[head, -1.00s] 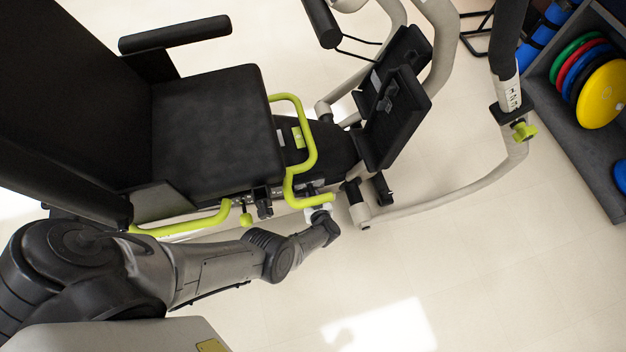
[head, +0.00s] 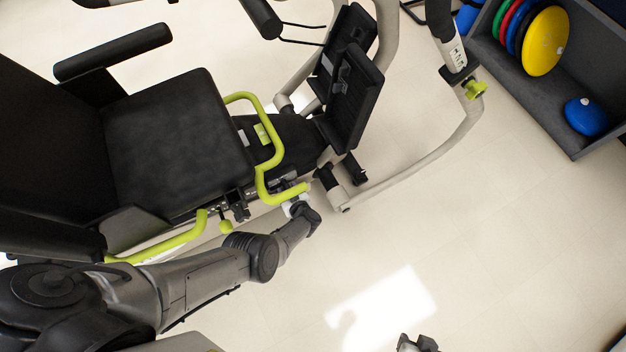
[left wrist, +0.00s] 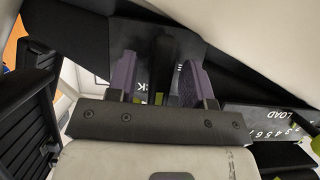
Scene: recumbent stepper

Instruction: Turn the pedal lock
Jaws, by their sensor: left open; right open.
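In the left wrist view, a black lever (left wrist: 162,62) stands upright before a dark plate (left wrist: 208,62) with partly hidden white lettering ending in "CK"; it appears to be the pedal lock. My left gripper (left wrist: 158,75) is open, with one purple-grey finger on each side of the lever. I cannot tell whether either finger touches it. In the head view my left gripper (head: 297,207) is low beside the stepper, by the end of the yellow-green seat rail (head: 262,165); the lever is not distinguishable there. My right gripper (head: 415,344) is only partly in view at the bottom edge.
The black seat (head: 175,140) is left of the rail, and a black pedal (head: 355,105) is to the right. The wrist view shows a LOAD scale (left wrist: 280,122). A weight rack (head: 515,85) stands at the upper right.

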